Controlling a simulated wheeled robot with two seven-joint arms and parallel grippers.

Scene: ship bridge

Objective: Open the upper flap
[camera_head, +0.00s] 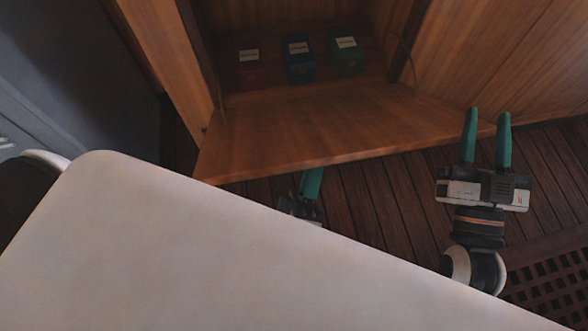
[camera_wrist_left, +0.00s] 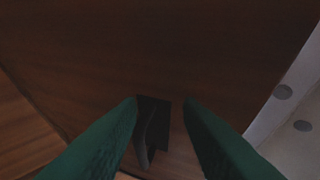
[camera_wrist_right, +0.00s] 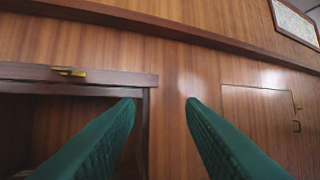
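A wooden flap (camera_head: 300,130) is folded down and open at the front of a wooden cabinet compartment in the head view. I cannot tell whether this is the upper flap. My left gripper (camera_wrist_left: 162,102) is partly hidden in the head view, where one green finger shows just below the flap's front edge. In the left wrist view its fingers are apart, facing a dark wooden panel (camera_wrist_left: 150,50) with a black handle (camera_wrist_left: 150,130) between or just beyond the fingertips; contact is unclear. My right gripper (camera_head: 488,114) is open and empty, right of the flap.
Red (camera_head: 251,73), blue (camera_head: 299,62) and green (camera_head: 346,57) labelled boxes stand inside the compartment. The right wrist view shows a brass latch (camera_wrist_right: 68,71) and a closed door (camera_wrist_right: 258,125). Plank floor (camera_head: 390,205) is clear; a floor grating (camera_head: 555,270) lies lower right.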

